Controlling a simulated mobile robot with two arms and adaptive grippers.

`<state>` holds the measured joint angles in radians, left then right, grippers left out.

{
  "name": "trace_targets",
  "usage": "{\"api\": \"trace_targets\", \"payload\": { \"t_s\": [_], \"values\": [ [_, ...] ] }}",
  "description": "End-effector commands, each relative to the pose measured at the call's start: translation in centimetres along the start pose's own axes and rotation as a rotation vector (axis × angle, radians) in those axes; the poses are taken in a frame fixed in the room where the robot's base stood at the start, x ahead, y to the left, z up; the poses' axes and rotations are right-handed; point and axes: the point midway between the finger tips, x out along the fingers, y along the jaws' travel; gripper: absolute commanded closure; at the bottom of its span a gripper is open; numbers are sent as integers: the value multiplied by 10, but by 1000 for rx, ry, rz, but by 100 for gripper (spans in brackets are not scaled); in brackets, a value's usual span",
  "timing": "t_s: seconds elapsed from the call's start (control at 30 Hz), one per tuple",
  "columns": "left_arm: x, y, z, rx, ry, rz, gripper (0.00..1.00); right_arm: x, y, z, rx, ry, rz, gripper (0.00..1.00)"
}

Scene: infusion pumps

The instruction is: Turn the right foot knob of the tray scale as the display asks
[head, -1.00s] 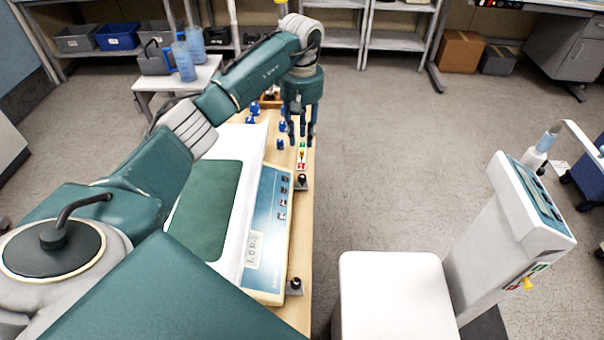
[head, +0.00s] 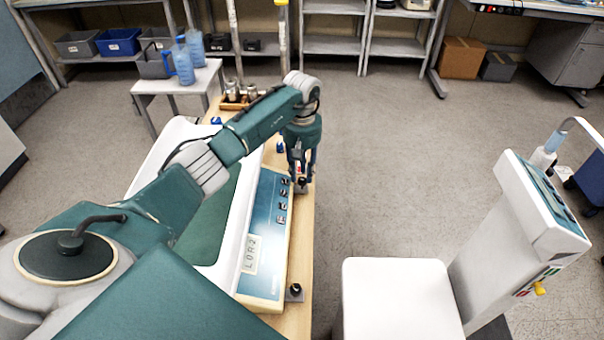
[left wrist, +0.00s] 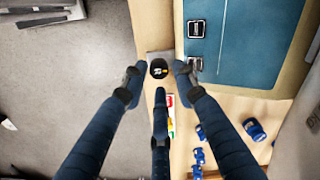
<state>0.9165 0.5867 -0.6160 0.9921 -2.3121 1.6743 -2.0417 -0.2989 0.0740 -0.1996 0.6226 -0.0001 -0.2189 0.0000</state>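The tray scale (head: 262,215) lies on a wooden table, with a blue front panel and a small display (head: 250,254) that seems to read "L 0 R-2". The far foot knob (left wrist: 158,68) is black with a pale mark like an R and a small yellow mark. My left gripper (head: 301,180) is over this knob, pointing down. In the left wrist view its fingers are spread, with the knob between the tips and no clear contact. The near foot knob (head: 295,289) stands free at the scale's near corner. My right gripper is not in view.
Several blue items (left wrist: 254,129) lie on the table beyond the scale. A red, white and green label (left wrist: 171,112) is beside the far knob. A white stool-like block (head: 400,300) and a white console (head: 525,230) stand to the right. Open floor lies between table and console.

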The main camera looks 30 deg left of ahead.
Motion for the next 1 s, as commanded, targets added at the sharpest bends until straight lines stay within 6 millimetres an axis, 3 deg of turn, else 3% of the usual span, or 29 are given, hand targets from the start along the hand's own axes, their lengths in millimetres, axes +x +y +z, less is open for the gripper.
{"api": "trace_targets", "payload": {
  "t_s": [0.2,0.47,0.5,0.63,1.0],
  "values": [
    [18,0,0,-1,0,1,72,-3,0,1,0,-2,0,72],
    [20,0,0,1,1,1,72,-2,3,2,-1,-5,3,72],
    [20,0,0,1,1,1,74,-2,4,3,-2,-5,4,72],
    [20,0,0,0,1,1,99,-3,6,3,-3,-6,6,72],
    [19,0,-1,-10,3,1,100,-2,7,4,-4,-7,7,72]
  ]
}}
